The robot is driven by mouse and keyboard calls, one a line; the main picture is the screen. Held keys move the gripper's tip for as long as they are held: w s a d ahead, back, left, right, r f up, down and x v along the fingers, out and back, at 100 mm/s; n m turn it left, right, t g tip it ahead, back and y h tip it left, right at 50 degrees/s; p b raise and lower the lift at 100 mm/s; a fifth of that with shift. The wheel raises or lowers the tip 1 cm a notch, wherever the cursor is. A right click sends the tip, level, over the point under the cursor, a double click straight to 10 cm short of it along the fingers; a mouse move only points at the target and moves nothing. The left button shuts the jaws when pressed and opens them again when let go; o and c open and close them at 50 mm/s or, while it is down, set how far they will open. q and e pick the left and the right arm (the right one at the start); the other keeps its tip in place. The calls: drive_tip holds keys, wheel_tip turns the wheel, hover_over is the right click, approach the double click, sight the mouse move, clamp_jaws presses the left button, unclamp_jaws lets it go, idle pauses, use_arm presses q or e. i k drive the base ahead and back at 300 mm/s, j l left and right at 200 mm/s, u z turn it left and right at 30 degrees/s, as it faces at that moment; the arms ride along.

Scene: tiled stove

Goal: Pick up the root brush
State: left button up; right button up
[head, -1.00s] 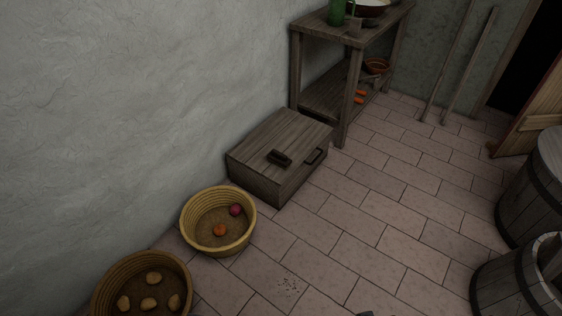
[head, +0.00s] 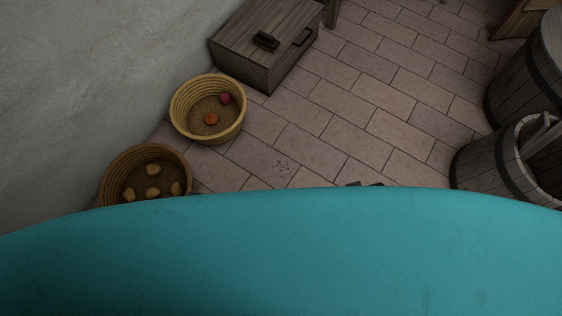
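A small dark brown brush-like block, which I take for the root brush (head: 265,40), lies on the lid of the wooden chest (head: 238,38) by the wall. Nothing touches it. Small dark tips that look like my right gripper (head: 365,184) show just above the edge of my teal body, well below and right of the chest. A dark sliver near the lower basket may be my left gripper (head: 195,187). My body hides the rest of both, so their opening does not show.
A basket (head: 180,122) with a red and an orange vegetable stands before the chest. Another basket (head: 111,183) holds several potatoes. Wooden tubs (head: 480,170) stand at right. The tiled floor (head: 345,110) between is clear.

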sight(262, 40)
drive_tip(key=i+j+z, duration=0.15)
drive_tip(key=i+z, duration=0.2)
drive_tip(key=i, duration=0.2)
drive_tip(key=i+j+z, duration=0.35)
drive_tip(key=i, duration=0.15)
